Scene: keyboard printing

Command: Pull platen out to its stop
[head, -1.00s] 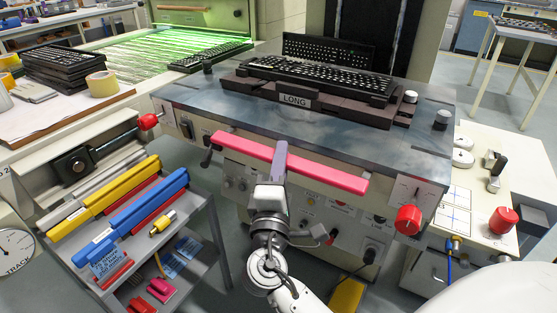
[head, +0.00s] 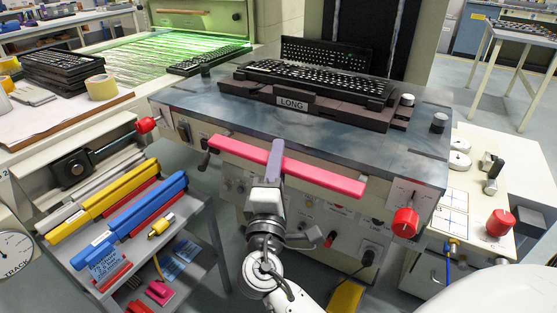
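The platen (head: 190,95) is a dark grey-blue slab across the middle of the head view, with a long pink-red handle bar (head: 325,177) along its front. My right gripper (head: 275,160) reaches the bar a little left of its middle. One purple-grey finger crosses over the bar and its tip shows just beyond it. Any second finger is hidden, so I cannot tell whether it grips the bar. A black keyboard (head: 315,82) sits on the platen in a dark fixture labelled LONG (head: 292,104). My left gripper is not in view.
Red knobs (head: 405,222) flank the machine front. A shelf cart (head: 205,215) with yellow, blue and red bars stands at the left. A white side table (head: 500,160) with a red button stands at the right. A yellow object (head: 345,297) lies low in front.

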